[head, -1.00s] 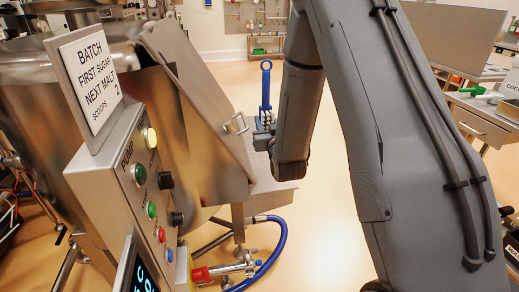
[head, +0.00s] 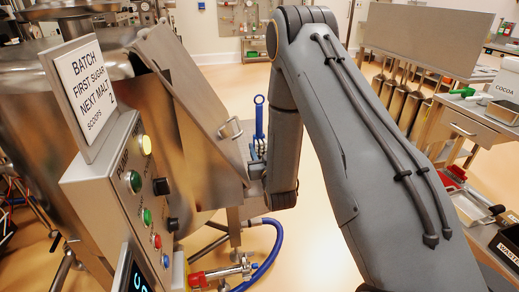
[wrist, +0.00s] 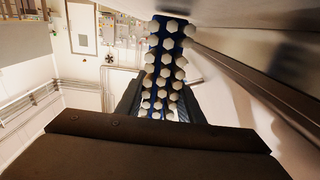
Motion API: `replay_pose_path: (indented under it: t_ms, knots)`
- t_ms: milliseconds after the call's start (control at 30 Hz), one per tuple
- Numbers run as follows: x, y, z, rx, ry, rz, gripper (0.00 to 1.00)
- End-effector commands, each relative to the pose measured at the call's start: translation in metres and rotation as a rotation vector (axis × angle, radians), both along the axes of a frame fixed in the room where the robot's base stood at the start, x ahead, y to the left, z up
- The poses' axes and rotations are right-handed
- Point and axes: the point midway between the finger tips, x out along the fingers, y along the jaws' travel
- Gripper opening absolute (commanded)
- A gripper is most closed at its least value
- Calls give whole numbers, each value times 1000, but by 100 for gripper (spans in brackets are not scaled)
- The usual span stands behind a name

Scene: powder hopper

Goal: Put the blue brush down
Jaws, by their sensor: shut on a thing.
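The blue brush (head: 258,120) is in my gripper (head: 256,165), and its blue handle with a ring at the end points up in the head view. It is beside the open steel hopper lid (head: 192,100). In the wrist view, rows of white bristle tufts on the brush (wrist: 165,68) face the camera between the two dark fingers of my gripper (wrist: 161,100). My gripper is shut on the brush. My arm hides part of the gripper in the head view.
A control panel with a batch sign (head: 84,86) stands at the left. A blue hose (head: 277,245) runs below the hopper. At the right are a steel bench (head: 465,127), a green-handled tool (head: 463,92), a red brush (head: 455,172) and a waste bin (head: 508,250). Open floor lies behind.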

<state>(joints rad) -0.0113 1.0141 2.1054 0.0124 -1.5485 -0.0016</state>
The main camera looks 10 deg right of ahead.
Motion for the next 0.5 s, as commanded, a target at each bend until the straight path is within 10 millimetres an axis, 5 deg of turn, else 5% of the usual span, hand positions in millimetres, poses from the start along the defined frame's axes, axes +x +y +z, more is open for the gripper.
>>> replay_pose_path:
  t_ms: [233, 267, 300, 367, 500]
  knots:
    - [0, 0, -3, 0, 0, 0, 8]
    - [0, 0, -4, 0, 1, 0, 36]
    - [0, 0, -3, 0, 1, 0, 42]
    - [0, 0, -3, 0, 1, 0, 52]
    - [0, 0, -3, 0, 1, 0, 53]
